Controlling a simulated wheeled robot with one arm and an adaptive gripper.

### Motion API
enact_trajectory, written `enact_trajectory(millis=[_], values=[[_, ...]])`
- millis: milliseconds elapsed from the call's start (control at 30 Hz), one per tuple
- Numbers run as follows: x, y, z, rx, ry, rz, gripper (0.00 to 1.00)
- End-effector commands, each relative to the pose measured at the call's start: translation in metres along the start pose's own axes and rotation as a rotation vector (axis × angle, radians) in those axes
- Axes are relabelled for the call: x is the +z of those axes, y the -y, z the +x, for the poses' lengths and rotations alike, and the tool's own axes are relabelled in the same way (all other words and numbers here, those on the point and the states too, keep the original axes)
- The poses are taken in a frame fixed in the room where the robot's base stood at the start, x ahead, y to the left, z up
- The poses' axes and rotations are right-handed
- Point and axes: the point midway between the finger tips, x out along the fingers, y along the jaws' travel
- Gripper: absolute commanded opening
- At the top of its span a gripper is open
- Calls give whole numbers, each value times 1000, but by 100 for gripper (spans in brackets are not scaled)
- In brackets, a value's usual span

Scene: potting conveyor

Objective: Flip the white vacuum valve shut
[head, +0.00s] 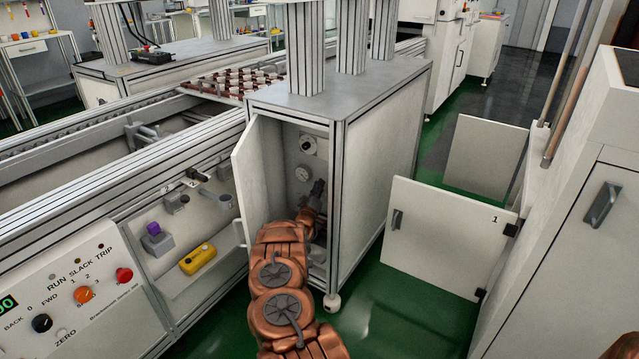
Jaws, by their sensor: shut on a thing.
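The grey cabinet (375,150) stands open at its front. Inside it, a round white fitting with a dark centre (308,145) sits on the back wall, with a small round gauge (302,174) below it. I cannot tell whether this fitting is the white vacuum valve. My copper-coloured arm reaches into the opening from below. My gripper (318,190) is dark and small, inside the cabinet at the right, beside and slightly below the gauge. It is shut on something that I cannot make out. The gripper and arm hide the lower part of the interior.
The cabinet's open door (252,175) stands close to the left of my arm. A white panel marked 1 (450,238) stands open at the right. The conveyor's control panel (75,300) and a shelf with a yellow device (198,258) are at the left. Green floor is clear at lower right.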

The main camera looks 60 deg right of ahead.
Motion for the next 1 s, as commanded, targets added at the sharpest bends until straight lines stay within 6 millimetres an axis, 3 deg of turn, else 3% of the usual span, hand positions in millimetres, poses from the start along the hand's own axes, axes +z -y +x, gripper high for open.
enact_trajectory(millis=[533, 567, 767, 1000], values=[[0, 1, 1, -9, 0, -23, 0], [0, 1, 1, -9, 0, -23, 17], [0, 1, 0, -9, 0, -22, 38], [0, 1, 0, -10, 0, -23, 41]])
